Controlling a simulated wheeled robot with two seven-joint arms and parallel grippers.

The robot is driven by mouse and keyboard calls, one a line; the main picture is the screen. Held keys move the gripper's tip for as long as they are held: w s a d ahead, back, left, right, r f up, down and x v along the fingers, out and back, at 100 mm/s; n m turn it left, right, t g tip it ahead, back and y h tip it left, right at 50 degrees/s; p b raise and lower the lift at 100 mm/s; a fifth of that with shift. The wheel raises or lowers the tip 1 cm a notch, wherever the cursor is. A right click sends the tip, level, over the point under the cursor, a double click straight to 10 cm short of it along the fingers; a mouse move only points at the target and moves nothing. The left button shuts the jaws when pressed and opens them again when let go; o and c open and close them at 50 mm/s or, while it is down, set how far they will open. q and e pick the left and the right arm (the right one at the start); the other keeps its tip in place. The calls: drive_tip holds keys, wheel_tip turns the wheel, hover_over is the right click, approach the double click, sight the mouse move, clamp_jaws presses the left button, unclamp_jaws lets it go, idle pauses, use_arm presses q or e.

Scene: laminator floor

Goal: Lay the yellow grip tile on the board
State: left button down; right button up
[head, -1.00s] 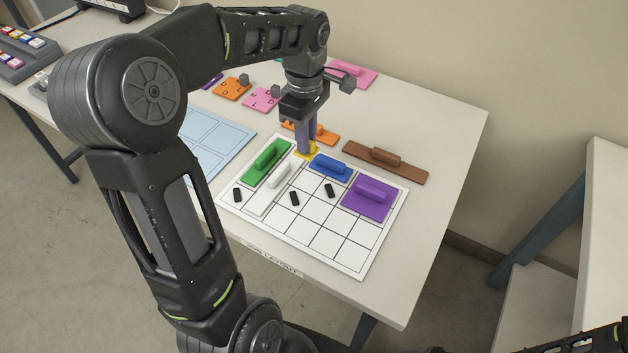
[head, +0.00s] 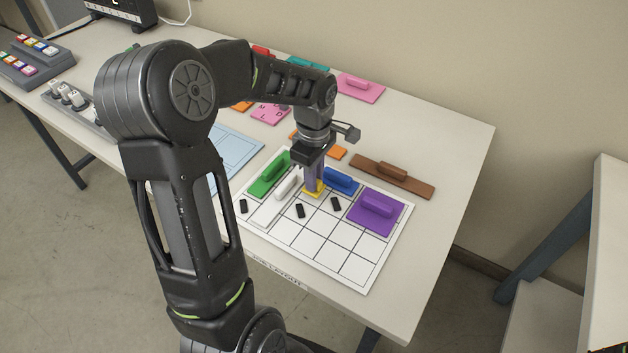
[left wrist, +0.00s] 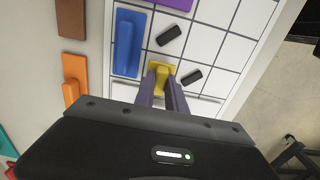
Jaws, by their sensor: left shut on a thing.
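The yellow grip tile (head: 313,191) is between the fingers of my left gripper (head: 314,182), over the board between the white and blue tiles. It also shows in the left wrist view (left wrist: 162,77), with the fingers (left wrist: 161,88) shut on its grip. I cannot tell whether it touches the board. The white gridded board (head: 350,270) carries a green tile (head: 268,176), a white tile (head: 285,188), a blue tile (head: 341,181) and a purple tile (head: 376,212). My right gripper is not in view.
Small black blocks (head: 300,211) lie on the board's cells. A brown tile (head: 392,176), an orange tile (head: 337,153) and a pink tile (head: 360,88) lie behind the board. A light blue sheet (head: 232,150) lies to its left. The front cells are bare.

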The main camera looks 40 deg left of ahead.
use_arm(q)
drive_tip(key=shift+f, duration=0.85)
drive_tip(key=shift+f, duration=0.2)
drive_tip(key=c, duration=1.4)
unclamp_jaws()
drive_tip(key=shift+r, duration=0.15)
wheel_tip(320, 180, up, 12)
drive_tip(key=shift+r, duration=0.1)
